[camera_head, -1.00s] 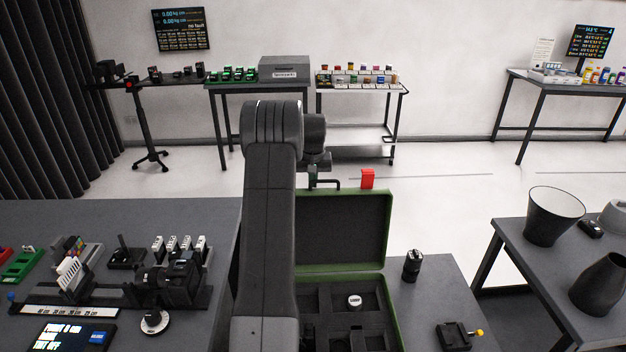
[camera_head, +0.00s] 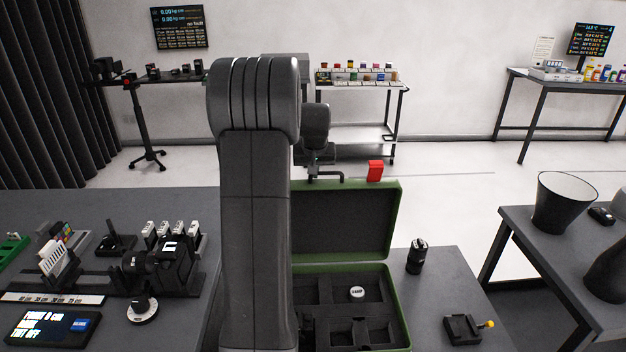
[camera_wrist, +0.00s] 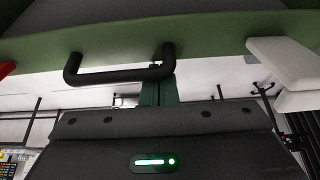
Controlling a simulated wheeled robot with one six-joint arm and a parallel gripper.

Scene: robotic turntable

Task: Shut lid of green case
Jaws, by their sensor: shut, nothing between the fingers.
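The green case (camera_head: 404,316) stands open on the table, its lid (camera_head: 345,222) raised upright at the back, dark inside. A red tag (camera_head: 375,170) stands at that edge. My gripper (camera_head: 313,168) is shut and empty at the lid's top, beside the handle. In the wrist view its closed fingers (camera_wrist: 158,90) reach close to the handle; I cannot tell whether they touch.
The case's compartments hold a round white-topped item (camera_head: 357,292). A small black cylinder (camera_head: 416,256) and a black block with a yellow knob (camera_head: 462,328) stand to its right. My arm hides the case's left side. Instruments (camera_head: 160,262) crowd the left table. Cups (camera_head: 556,205) stand at right.

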